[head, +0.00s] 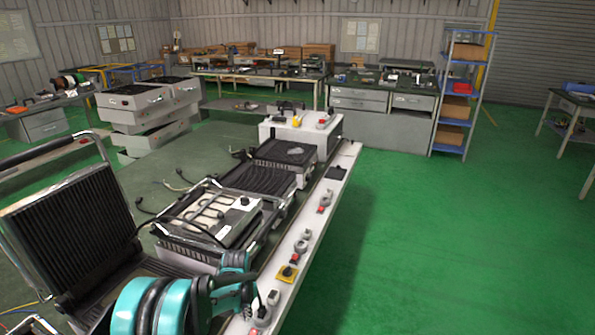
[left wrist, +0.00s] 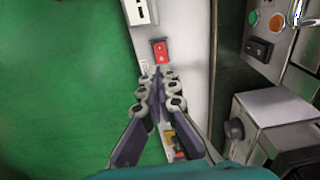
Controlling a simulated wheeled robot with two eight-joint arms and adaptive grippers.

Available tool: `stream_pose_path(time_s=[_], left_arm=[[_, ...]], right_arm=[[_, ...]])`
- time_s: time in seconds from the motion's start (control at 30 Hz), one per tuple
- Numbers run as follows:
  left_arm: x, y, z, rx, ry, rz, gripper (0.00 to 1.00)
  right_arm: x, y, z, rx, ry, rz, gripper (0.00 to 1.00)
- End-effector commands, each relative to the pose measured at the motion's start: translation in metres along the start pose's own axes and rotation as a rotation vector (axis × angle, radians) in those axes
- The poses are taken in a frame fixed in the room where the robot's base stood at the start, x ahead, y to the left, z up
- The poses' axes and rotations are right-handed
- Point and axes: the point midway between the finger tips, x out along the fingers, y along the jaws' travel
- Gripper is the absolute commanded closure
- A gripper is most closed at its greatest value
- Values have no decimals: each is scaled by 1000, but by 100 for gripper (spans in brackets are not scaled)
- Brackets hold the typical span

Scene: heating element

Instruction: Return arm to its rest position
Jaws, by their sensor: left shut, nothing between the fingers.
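My left arm shows at the bottom left of the head view, in teal and black. My left gripper (head: 250,293) is low over the white control strip along the bench's front edge. In the left wrist view my left gripper (left wrist: 158,78) has its dark fingers drawn together at the tips, with nothing between them. The fingertips point towards a red rocker switch (left wrist: 160,51) on the strip; whether they touch it I cannot tell. My right gripper is in neither view.
The white strip (head: 310,222) carries several switches, including a yellow-based one (head: 287,273). On the bench stand an open ribbed grill (head: 75,230), an opened unit with a heating element (head: 210,215) and a white box (head: 302,133). Green floor (head: 440,240) to the right is clear.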

Motion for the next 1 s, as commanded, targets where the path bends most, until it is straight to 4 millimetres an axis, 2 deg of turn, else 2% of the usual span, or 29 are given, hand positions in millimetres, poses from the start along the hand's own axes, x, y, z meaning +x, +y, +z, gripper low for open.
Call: stream_pose_path(time_s=[0.03, 0.2, 0.4, 0.5, 0.7, 0.9, 1.0], left_arm=[[-24, 2, 7, -14, 23, -7, 100], [-95, 10, 33, -67, 115, -33, 100], [-159, 24, 77, -129, 225, -58, 100], [-182, 32, 103, -160, 280, -67, 100], [-211, 50, 156, -221, 392, -81, 100], [-216, 64, 202, -274, 493, -88, 100], [-214, 69, 216, -293, 528, -89, 100]], right_arm=[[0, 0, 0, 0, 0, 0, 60], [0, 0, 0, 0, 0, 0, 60], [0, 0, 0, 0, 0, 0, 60], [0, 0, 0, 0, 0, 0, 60], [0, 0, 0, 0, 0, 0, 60], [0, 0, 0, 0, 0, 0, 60], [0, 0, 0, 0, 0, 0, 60]])
